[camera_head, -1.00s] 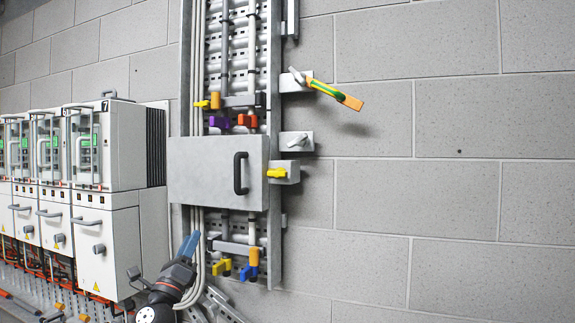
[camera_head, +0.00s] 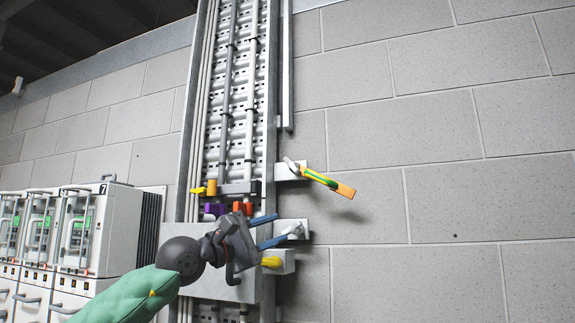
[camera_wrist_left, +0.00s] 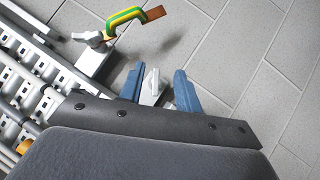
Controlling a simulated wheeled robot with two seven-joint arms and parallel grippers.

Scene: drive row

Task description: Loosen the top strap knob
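A green-and-yellow strap (camera_head: 321,178) with an orange end sticks out from the upper bracket (camera_head: 284,172) on the column's right edge. A pale knob (camera_head: 291,163) is on that bracket; knob (camera_wrist_left: 90,37) and strap (camera_wrist_left: 124,17) also show in the left wrist view. Below is a second bracket with a pale wing knob (camera_head: 293,229). My left gripper (camera_head: 280,229) is open, its two blue fingers pointing right at this lower knob. In the left wrist view the knob (camera_wrist_left: 152,84) shows between the spread fingers; contact cannot be told. My right gripper is not in view.
A yellow knob (camera_head: 271,262) on a third bracket is just below my gripper. Purple (camera_head: 214,209) and red knobs sit left of it on the perforated column. White cabinets (camera_head: 85,235) stand at left. The block wall (camera_head: 440,150) at right is clear.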

